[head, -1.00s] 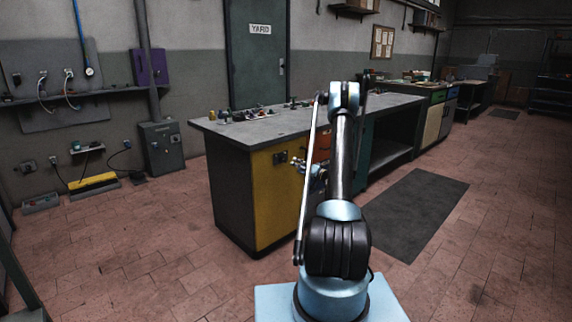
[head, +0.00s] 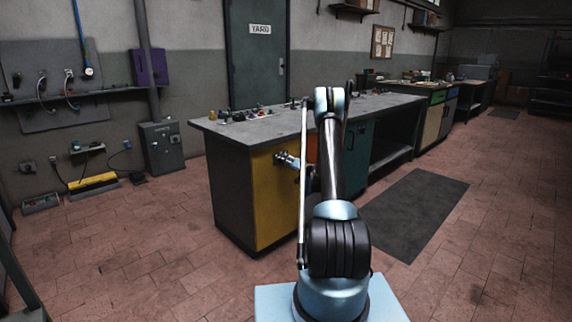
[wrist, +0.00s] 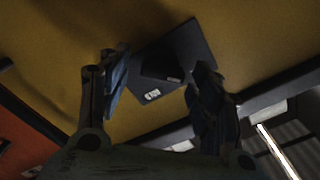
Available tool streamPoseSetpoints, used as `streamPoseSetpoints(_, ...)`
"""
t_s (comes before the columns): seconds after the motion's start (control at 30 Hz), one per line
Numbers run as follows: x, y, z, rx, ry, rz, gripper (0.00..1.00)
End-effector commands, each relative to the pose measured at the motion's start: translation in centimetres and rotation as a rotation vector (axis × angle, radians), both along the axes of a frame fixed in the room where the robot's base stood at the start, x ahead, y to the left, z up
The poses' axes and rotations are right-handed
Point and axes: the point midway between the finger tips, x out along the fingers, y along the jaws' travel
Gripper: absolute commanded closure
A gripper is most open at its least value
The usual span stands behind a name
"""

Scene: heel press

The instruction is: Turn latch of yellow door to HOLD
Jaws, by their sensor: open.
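The yellow door (head: 272,205) is the left front panel of the workbench, and it fills most of the wrist view (wrist: 60,45). Its latch (wrist: 178,62) shows there as a dark square plate with a darker raised block, tilted in the picture. A small white label on the plate is too small to read. My gripper (wrist: 155,68) is open, with one finger on each side of the latch's near part. I cannot tell whether either finger touches it. In the head view my gripper (head: 284,159) is at the upper part of the yellow door and hides the latch.
An orange panel (head: 311,148) adjoins the yellow door, partly behind my arm, with a teal door (head: 356,143) further right. The worktop (head: 290,118) holds several small items above. Open floor (head: 150,235) lies in front and to the left.

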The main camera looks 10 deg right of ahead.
Motion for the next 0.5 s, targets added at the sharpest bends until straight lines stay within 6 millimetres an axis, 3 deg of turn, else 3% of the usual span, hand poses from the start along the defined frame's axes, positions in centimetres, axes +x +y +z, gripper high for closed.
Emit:
streamPoseSetpoints(0.07, -0.01, -0.01, 0.00, 0.000, 0.000, 0.000, 0.44)
streamPoseSetpoints(0.2, -0.02, 0.01, 0.00, 0.000, 0.000, 0.000, 0.76)
streamPoseSetpoints(0.27, -0.02, -0.01, 0.00, 0.000, 0.000, 0.000, 0.86)
streamPoseSetpoints(0.5, 0.02, -0.07, -0.04, 0.004, 0.004, -0.001, 0.86)
